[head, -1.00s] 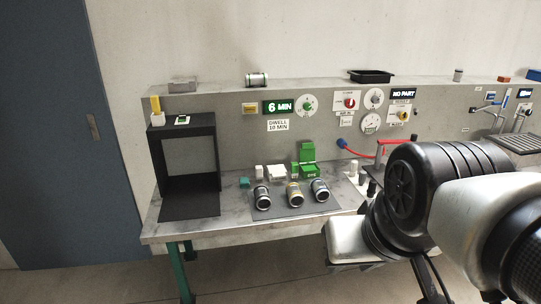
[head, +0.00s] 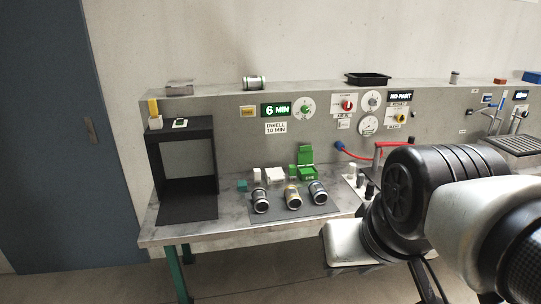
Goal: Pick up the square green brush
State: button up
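I cannot single out the square green brush with certainty. A small teal-green block (head: 242,185) stands on the bench at the left of the small items. A green open-lidded box (head: 306,172) with white lettering stands further right, with a small green piece (head: 293,174) beside it. All are too small to show bristles. My arm fills the lower right, and I cannot make out my gripper's fingertips; the arm is apart from these items.
Three metal cylinders lie on a dark mat (head: 283,220) at the front of the bench. A black open booth (head: 186,208) stands at left. White blocks (head: 274,175) sit behind the cylinders. A red-handled fixture (head: 393,145) stands near my arm. Bare bench top lies between booth and mat.

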aim_at(292, 172)
jog(key=i+l+z, duration=0.1)
jog(key=i, duration=0.45)
jog(key=i+l, duration=0.3)
jog(key=i, duration=0.25)
jog(key=i+l+z, duration=0.15)
jog(key=i, duration=0.4)
